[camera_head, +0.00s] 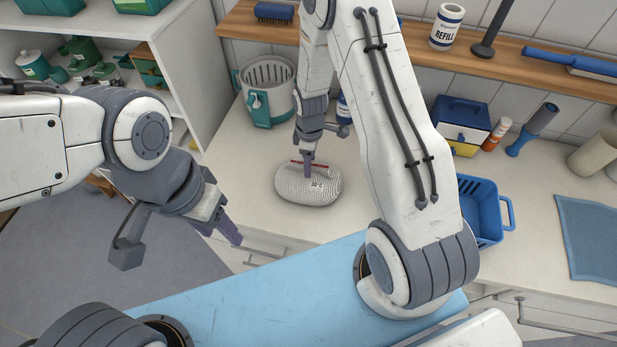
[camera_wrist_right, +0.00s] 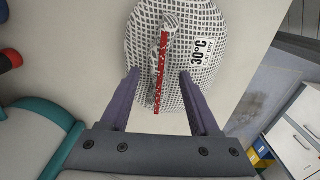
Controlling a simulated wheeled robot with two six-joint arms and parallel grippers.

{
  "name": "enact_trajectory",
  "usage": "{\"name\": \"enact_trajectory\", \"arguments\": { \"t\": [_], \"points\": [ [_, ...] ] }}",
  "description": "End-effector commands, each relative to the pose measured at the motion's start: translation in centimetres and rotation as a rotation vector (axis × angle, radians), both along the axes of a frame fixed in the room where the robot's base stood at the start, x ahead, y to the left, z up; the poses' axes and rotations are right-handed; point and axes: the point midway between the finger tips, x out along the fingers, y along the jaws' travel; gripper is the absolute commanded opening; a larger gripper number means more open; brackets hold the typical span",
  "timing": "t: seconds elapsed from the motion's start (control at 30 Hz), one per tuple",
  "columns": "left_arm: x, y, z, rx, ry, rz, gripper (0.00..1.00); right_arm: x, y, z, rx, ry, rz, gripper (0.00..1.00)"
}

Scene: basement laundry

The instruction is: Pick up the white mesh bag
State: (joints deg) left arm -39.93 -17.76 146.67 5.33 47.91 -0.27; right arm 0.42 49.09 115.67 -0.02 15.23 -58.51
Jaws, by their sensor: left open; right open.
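The white mesh bag (camera_head: 308,189) lies on the pale counter (camera_head: 245,165). It is rounded, with a dark grid weave, a red strip on top and a small printed label. In the right wrist view the mesh bag (camera_wrist_right: 195,50) fills the upper middle, with its "30°C" label at the right. My right gripper (camera_head: 310,165) is over the bag; in the wrist view its open fingers (camera_wrist_right: 159,90) lie on both sides of the red strip. Whether they touch the bag I cannot tell. My left gripper (camera_head: 185,240) is open and empty, left of the counter's front edge.
A white and green bucket (camera_head: 268,92) stands behind the bag to the left. A blue basket (camera_head: 482,210) and a blue and yellow box (camera_head: 460,122) stand to the right, past my right arm. A blue mat (camera_head: 590,235) lies at the far right.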

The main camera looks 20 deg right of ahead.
Motion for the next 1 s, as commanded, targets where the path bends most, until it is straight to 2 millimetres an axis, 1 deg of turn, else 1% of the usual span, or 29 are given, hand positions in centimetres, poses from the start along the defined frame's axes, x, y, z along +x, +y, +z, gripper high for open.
{"name": "enact_trajectory", "arguments": {
  "t": [0.87,0.9,0.97,1.0],
  "points": [
    [-0.01,0.00,-0.44,0.000,0.000,0.000,0.50,0.01,0.00,-0.47,0.000,0.000,0.000,0.62],
    [-0.01,0.00,-0.44,0.000,0.000,0.000,0.50,0.01,0.00,-0.47,0.000,0.000,0.000,0.59],
    [-0.01,0.00,-0.44,0.000,0.000,0.000,0.50,0.01,0.01,-0.47,0.000,0.000,0.000,0.36],
    [-0.01,0.00,-0.44,0.000,0.000,0.000,0.50,0.01,0.01,-0.47,0.000,0.000,0.000,0.20]
  ]
}}
